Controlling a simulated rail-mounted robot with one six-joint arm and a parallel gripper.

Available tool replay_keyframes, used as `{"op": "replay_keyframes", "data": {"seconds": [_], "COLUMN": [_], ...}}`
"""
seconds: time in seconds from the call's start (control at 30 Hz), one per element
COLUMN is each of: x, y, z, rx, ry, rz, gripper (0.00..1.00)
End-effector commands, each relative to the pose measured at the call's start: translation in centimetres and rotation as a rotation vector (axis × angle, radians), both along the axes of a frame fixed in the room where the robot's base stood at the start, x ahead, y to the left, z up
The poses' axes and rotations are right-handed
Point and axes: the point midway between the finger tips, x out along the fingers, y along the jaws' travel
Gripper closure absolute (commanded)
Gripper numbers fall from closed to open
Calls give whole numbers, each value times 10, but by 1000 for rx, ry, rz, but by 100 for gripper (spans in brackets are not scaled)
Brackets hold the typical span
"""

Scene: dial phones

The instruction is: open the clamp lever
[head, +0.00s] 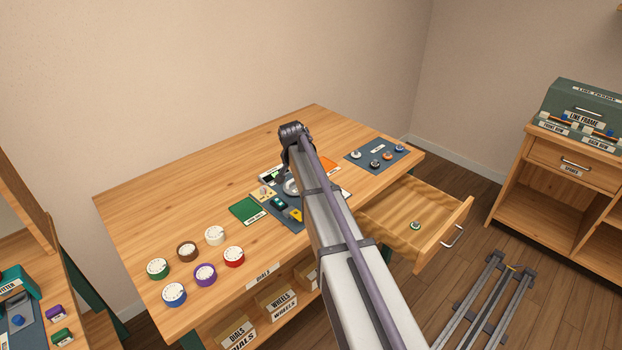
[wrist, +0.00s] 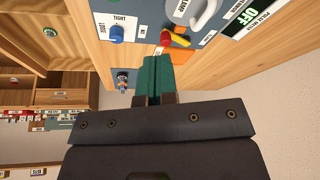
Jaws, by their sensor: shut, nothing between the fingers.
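My gripper (wrist: 153,65) is shut and empty, its teal fingers together at the centre of the wrist view. Just beyond the fingertips is a small red and yellow lever-like piece (wrist: 176,40); I cannot tell whether they touch. A partly cut-off label, seemingly reading CLAMP (wrist: 180,12), is above it, beside a rounded grey part (wrist: 208,14). I cannot tell for sure which piece is the clamp lever or how far it is turned. In the head view, my arm hides the gripper and much of the fixture; a yellow piece (head: 295,215) shows beside the arm.
A blue knob (wrist: 116,33) marked TIGHT is left of the fingers in the wrist view. A pulse meter label reads OFF (wrist: 250,15). Several coloured dials (head: 205,274) stand at the table's left. A drawer (head: 410,238) is open at right, holding one dial (head: 415,225).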

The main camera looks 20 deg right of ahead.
Motion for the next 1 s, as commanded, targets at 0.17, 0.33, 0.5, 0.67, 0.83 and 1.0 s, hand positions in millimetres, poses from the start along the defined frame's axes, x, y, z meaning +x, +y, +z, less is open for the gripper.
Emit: {"op": "replay_keyframes", "data": {"seconds": [0.17, 0.33, 0.5, 0.67, 0.83, 1.0], "x": [0, 4, 12, 22, 40, 54], "y": [0, -4, -12, -21, -37, -52], "z": [-2, -20, -52, -86, -94, -93], "rx": [0, 0, -1, 0, 0, 1], "ry": [1, 1, 2, 1, 2, 2], "rz": [2, 3, 2, 3, 1, 3], "gripper": [100, 100, 100, 100, 100, 100]}}
